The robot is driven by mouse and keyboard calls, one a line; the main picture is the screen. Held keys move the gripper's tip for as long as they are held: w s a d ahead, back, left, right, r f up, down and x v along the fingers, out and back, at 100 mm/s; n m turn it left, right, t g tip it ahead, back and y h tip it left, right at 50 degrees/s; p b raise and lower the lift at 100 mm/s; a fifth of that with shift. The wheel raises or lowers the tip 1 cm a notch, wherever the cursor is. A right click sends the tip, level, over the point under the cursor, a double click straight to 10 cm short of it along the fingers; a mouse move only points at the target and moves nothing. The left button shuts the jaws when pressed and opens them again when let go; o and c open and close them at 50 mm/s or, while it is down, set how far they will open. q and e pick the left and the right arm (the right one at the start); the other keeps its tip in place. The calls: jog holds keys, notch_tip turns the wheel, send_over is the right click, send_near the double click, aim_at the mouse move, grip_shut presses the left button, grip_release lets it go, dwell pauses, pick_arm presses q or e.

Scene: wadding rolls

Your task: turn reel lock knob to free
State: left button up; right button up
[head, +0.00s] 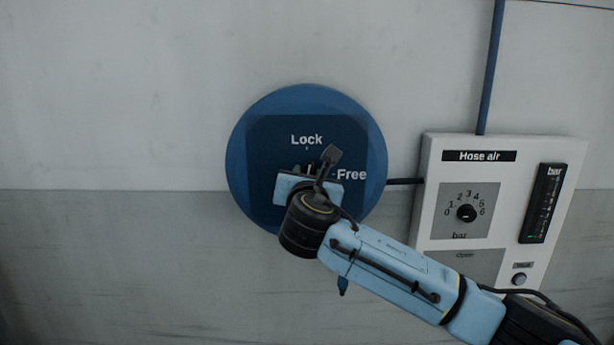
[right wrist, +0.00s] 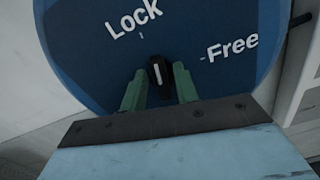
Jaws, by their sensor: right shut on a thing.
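The round blue reel plate (head: 243,160) is on the wall, with "Lock" at its top and "Free" at its right. It fills the upper part of the right wrist view (right wrist: 85,55). The black lock knob (right wrist: 158,77) has a white line pointing roughly upward, nearer the Lock tick than the Free tick. My right gripper (right wrist: 159,84) has one green finger on each side of the knob and is shut on it. In the head view my right gripper (head: 309,170) largely hides the knob. My left gripper is not in view.
A white "Hose air" panel (head: 430,180) is on the wall to the right, with a bar dial (head: 466,213), a bar gauge (head: 543,203) and a small round button (head: 519,279). A blue pipe (head: 490,70) runs up from it. The wall left of the plate is clear.

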jog(key=shift+d+f+m+b, duration=0.15)
jog(key=shift+f+m+b, duration=0.1)
jog(key=shift+m, duration=2.3)
jog(key=shift+d+f+m+b, duration=0.15)
jog(key=shift+m+b, duration=0.15)
jog(key=shift+m, duration=2.3)
jog(key=shift+d+f+m+b, duration=0.15)
jog(key=shift+m+b, duration=0.1)
jog(key=shift+m, duration=2.3)
jog(key=o, duration=0.7)
jog(key=s+b, duration=0.2)
jog(key=s, duration=1.1)
jog(key=shift+s, duration=0.25)
